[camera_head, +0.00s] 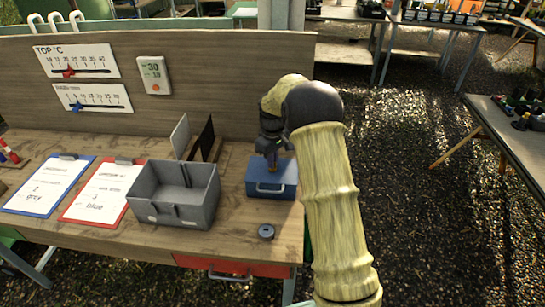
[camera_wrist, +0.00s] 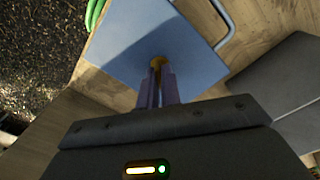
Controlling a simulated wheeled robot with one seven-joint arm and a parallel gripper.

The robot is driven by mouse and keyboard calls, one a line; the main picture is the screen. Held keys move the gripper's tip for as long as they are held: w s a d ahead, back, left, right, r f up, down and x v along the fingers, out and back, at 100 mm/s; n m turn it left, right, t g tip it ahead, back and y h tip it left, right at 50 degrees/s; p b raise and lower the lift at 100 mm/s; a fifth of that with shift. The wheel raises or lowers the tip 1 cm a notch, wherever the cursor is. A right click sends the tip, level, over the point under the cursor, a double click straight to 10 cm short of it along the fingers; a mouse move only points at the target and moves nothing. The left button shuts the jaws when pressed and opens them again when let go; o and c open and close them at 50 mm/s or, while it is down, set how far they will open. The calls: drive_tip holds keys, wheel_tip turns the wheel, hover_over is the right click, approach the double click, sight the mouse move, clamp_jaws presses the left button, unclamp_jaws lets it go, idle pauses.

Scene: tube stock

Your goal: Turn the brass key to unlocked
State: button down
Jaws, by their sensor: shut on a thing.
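A blue box (camera_head: 262,187) with a metal handle stands at the right end of the wooden bench. My gripper (camera_head: 272,160) is over its top, pointing down. In the wrist view the blue box top (camera_wrist: 125,45) lies straight ahead of my gripper (camera_wrist: 158,75). The fingers are close together on the small brass key (camera_wrist: 157,62), which shows at their tips. Most of the key is hidden by the fingers, and I cannot tell which way it is turned. No lock marking is readable.
A grey open bin (camera_head: 172,212) stands left of the blue box, with two clipboards further left. A wooden panel (camera_head: 230,75) rises behind. A red drawer (camera_head: 235,268) sits below.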

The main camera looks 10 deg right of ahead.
drive_tip(key=m+p, duration=0.1)
drive_tip(key=m, duration=0.4)
drive_tip(key=shift+r+m+p, duration=0.15)
drive_tip(key=shift+m+p, duration=0.15)
drive_tip(key=shift+p, duration=0.05)
drive_tip(key=m+p, duration=0.1)
drive_tip(key=m, duration=0.4)
idle(0.3)
drive_tip(key=c, duration=1.6)
unclamp_jaws()
wheel_tip(320, 180, up, 17)
drive_tip(key=b, duration=0.1)
drive_tip(key=shift+r, duration=0.1)
